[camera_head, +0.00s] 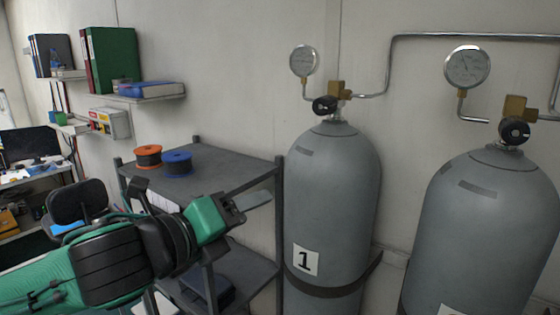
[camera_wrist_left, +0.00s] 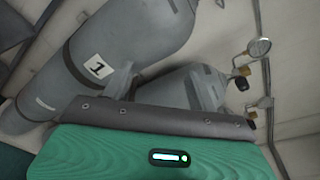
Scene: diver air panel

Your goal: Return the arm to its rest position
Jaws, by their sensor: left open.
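My left arm comes in from the lower left of the head view, green and black. Its left gripper (camera_head: 246,206) is open and empty, in front of the grey shelf unit and left of the cylinder marked 1 (camera_head: 330,190). The gripper looks apart from that cylinder. In the left wrist view my green gripper body fills the bottom, and the cylinder marked 1 (camera_wrist_left: 130,45) shows tilted beyond it. My right gripper is not in view.
A second grey cylinder (camera_head: 490,220) stands at the right. Gauges (camera_head: 304,61) and (camera_head: 467,67) are on the wall piping. The grey shelf unit (camera_head: 225,170) carries an orange spool (camera_head: 149,155) and a blue spool (camera_head: 177,162). Binders (camera_head: 112,55) stand on a wall shelf.

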